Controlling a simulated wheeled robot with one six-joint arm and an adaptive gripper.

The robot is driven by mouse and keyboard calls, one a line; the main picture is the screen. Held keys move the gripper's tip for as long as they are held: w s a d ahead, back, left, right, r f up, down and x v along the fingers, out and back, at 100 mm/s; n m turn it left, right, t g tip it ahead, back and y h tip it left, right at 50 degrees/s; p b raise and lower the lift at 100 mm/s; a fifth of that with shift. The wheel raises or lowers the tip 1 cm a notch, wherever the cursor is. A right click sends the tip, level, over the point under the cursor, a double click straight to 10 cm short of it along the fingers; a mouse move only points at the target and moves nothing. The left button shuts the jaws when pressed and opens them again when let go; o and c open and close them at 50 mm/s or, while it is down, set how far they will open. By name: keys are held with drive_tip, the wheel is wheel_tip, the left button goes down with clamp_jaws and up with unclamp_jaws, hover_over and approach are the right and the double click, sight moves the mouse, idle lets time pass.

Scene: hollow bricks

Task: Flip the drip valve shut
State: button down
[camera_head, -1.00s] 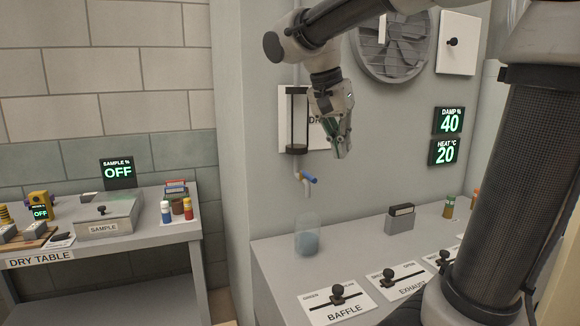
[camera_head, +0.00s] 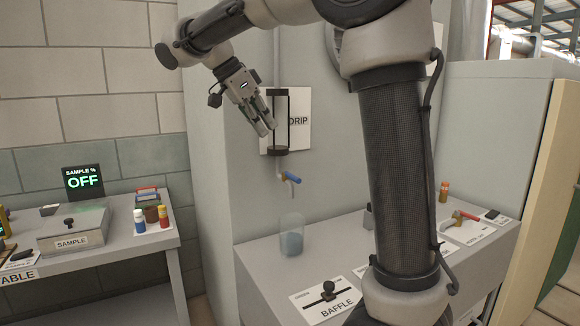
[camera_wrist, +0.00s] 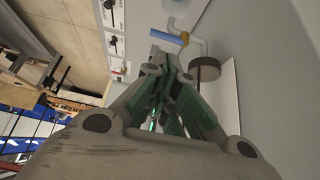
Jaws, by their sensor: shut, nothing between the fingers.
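The drip valve has a blue lever (camera_head: 292,177) on a pale pipe (camera_head: 281,177) below a clear, dark-ended drip cylinder (camera_head: 279,122) on the wall. In the head view the lever slants down to the right. My gripper (camera_head: 268,130) is shut and empty, up and left of the lever, overlapping the cylinder's left side in the picture. In the wrist view the blue lever (camera_wrist: 166,37) lies beyond the fingertips (camera_wrist: 168,55), with a visible gap in the picture. The pipe (camera_wrist: 200,47) and the dark cylinder end (camera_wrist: 205,69) are to its right.
A clear cup with blue-grey contents (camera_head: 291,240) stands on the bench below the valve. The BAFFLE slider (camera_head: 328,291) is in front of it. A white DRIP sign (camera_head: 301,112) is behind the cylinder. The dry table (camera_head: 100,253) stands at left.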

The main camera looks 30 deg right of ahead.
sight(292, 177)
drive_tip(key=shift+f, duration=0.1)
drive_tip(key=x, duration=1.4)
drive_tip(key=shift+s+d+n+t, duration=0.1)
drive_tip(key=shift+d+n+t, duration=0.4)
drive_tip(key=shift+n, duration=0.4)
drive_tip(key=w+d+n+t+y, duration=0.1)
drive_tip(key=n, duration=0.2)
drive_tip(key=w+d+n+t+y, duration=0.1)
drive_tip(key=d+n+t, duration=0.1)
drive_tip(key=n, duration=0.2)
drive_tip(key=w+d+n+t+y, duration=0.1)
drive_tip(key=n+t, duration=0.1)
drive_tip(key=n, duration=0.1)
drive_tip(key=shift+w+d+n+y, duration=0.2)
drive_tip(key=shift+d+n+y, duration=0.05)
drive_tip(key=shift+n+y, duration=0.05)
idle(0.4)
drive_tip(key=shift+w+a, duration=0.1)
drive_tip(key=shift+a, duration=0.65)
